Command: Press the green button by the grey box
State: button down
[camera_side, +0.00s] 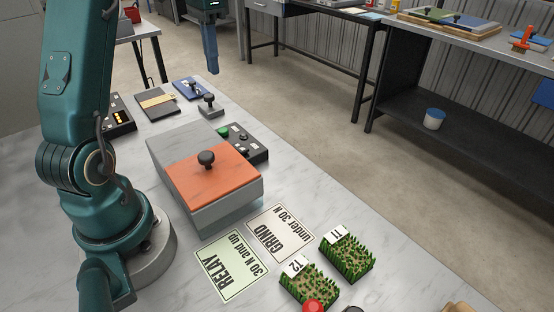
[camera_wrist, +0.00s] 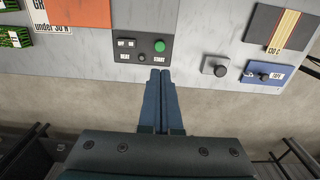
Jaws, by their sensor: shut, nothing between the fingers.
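The green button (camera_side: 223,132) sits on a dark control panel (camera_side: 262,155) beside the grey box (camera_side: 235,213) with its orange lid (camera_side: 190,176) and black knob. In the wrist view the green button (camera_wrist: 160,46) is at the upper right of the panel (camera_wrist: 122,46), above a START label. My gripper (camera_wrist: 160,72) is shut and empty; its fingertips appear just below the panel's edge in that view. In the side view my gripper (camera_side: 213,72) hangs high, well above the bench and apart from the button.
A grey block with a black knob (camera_side: 208,99), a blue board (camera_side: 187,89) and a dark strapped case (camera_side: 157,104) lie beyond the panel. RELAY (camera_side: 230,268) and GRIND (camera_side: 281,232) cards and turf pieces T1 (camera_side: 347,258) and T2 (camera_side: 307,285) lie in front of the box.

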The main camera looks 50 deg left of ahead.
aim_at(222, 130)
notch_tip(222, 130, down, 14)
jog(key=shift+f, duration=0.1)
dwell(0.7)
jog(key=shift+f, duration=1.05)
notch_tip(222, 130, up, 15)
jog(key=shift+w+f, duration=0.1)
dwell(0.5)
